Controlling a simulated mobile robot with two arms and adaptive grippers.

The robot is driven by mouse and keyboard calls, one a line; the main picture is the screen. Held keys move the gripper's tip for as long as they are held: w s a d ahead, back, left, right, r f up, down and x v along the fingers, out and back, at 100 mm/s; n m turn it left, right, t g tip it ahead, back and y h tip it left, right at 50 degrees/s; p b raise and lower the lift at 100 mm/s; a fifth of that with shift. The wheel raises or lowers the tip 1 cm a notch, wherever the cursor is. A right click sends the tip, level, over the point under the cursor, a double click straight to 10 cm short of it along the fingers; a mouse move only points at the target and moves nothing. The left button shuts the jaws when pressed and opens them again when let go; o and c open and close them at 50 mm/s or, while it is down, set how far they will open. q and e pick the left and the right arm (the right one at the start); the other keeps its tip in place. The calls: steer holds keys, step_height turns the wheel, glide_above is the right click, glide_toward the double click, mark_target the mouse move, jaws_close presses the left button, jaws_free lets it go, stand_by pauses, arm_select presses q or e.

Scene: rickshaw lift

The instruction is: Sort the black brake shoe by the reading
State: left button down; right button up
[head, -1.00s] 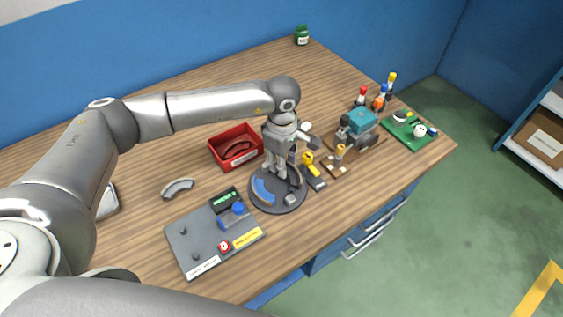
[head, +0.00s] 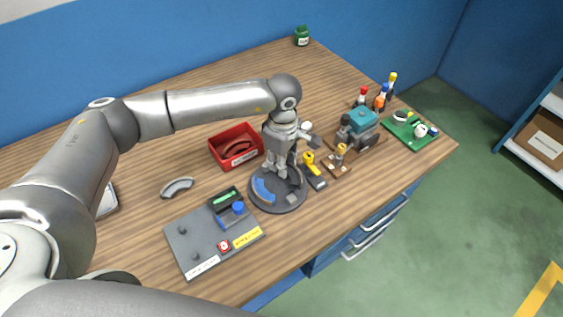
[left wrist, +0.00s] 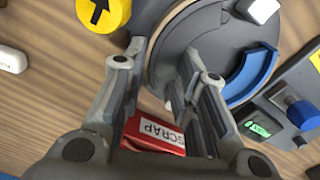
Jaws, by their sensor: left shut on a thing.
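My left gripper (head: 283,170) points down over the round dark stand (head: 268,206), which carries a blue arc-shaped pad (head: 263,190). In the left wrist view, the gripper (left wrist: 165,55) has its fingers over the stand's rim. It is shut on a dark piece, taken to be the black brake shoe, mostly hidden by the fingers and against the dark stand. A red bin (head: 214,153) stands behind the stand with a dark red curved piece in it; its SCRAP label (left wrist: 158,131) shows in the wrist view. A green-lit display (head: 226,197) has no legible reading. My right gripper is not in view.
A grey curved shoe (head: 177,187) lies on the table left of the bin. A grey panel (head: 190,245) with knobs and labels is at the front. A yellow-topped tool (head: 313,170), a teal machine (head: 362,120), bottles and a green board (head: 408,138) crowd the right side.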

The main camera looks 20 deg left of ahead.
arm_select(q)
steer(key=shift+s+d+f+b, duration=0.1)
steer(key=shift+s+f+b, duration=0.05)
steer(key=shift+f+b, duration=0.55)
steer(key=shift+s+f+b, duration=0.15)
steer(key=shift+f+b, duration=0.3)
steer(key=shift+b, duration=0.35)
stand_by(1.1)
steer(key=c, duration=1.5)
jaws_free()
steer(key=shift+o, duration=1.2)
steer(key=shift+w+f, duration=0.2)
steer(key=shift+w, duration=0.05)
steer(key=shift+o, duration=1.1)
steer(key=shift+w+f, duration=0.2)
steer(key=shift+w, duration=0.15)
steer(key=shift+o, duration=1.1)
steer(key=shift+w+d, duration=0.1)
steer(key=shift+w, duration=0.1)
steer(key=shift+s, duration=0.15)
steer(key=shift+c, duration=0.5)
steer(key=shift+r, duration=0.1)
steer(key=shift+c, duration=0.4)
